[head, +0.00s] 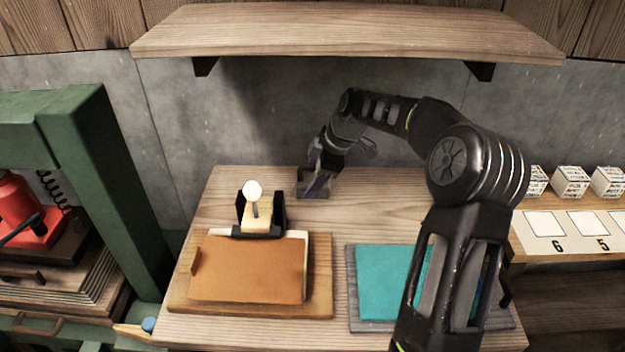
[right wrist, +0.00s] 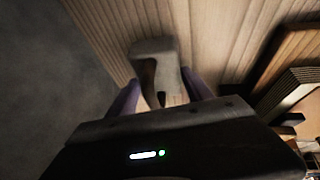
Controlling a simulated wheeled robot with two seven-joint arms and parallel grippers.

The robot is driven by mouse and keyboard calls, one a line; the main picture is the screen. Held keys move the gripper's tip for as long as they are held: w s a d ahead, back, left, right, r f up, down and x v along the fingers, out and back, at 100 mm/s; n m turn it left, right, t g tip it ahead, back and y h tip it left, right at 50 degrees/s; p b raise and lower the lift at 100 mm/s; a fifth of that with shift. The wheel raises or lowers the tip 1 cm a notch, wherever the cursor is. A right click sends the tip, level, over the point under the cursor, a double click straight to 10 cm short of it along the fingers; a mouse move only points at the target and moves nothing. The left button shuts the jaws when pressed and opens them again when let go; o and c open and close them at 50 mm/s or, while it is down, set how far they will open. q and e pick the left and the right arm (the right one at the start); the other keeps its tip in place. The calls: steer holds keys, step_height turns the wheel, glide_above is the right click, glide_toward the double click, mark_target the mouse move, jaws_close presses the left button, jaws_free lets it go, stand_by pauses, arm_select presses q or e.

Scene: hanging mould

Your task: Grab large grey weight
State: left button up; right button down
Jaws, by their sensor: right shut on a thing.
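The large grey weight (head: 323,194) is at the back of the wooden table, just right of the black holder, partly hidden behind my fingers. My right gripper (head: 316,182) reaches down over it from the right. In the right wrist view the grey weight (right wrist: 153,52) sits between the two purple fingers of my right gripper (right wrist: 160,92), which are shut on it. It shows a wide grey top and a narrower part between the fingers. Whether it touches the table cannot be told. My left gripper is not in view.
A brown-covered board (head: 250,268) and a black holder with a white-knobbed tool (head: 253,190) are at left. A teal sheet on a grey board (head: 385,280) lies partly behind my right arm. A shelf (head: 340,35) overhangs the back. A green press (head: 85,150) stands left.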

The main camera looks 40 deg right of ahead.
mark_target(313, 166)
steer(key=shift+w+r, duration=0.1)
steer(key=shift+r, duration=0.45)
step_height(313, 166, up, 2)
steer(key=shift+r, duration=0.25)
steer(key=s+d+b, duration=0.1)
steer(key=s+d, duration=0.2)
steer(key=s, duration=0.2)
steer(key=s+d+b, duration=0.1)
steer(key=s+d, duration=0.1)
steer(key=s, duration=0.3)
steer(key=s+d+b, duration=0.2)
steer(key=s+d, duration=0.1)
steer(key=s, duration=0.3)
steer(key=shift+d, duration=0.35)
steer(key=shift+w, duration=0.1)
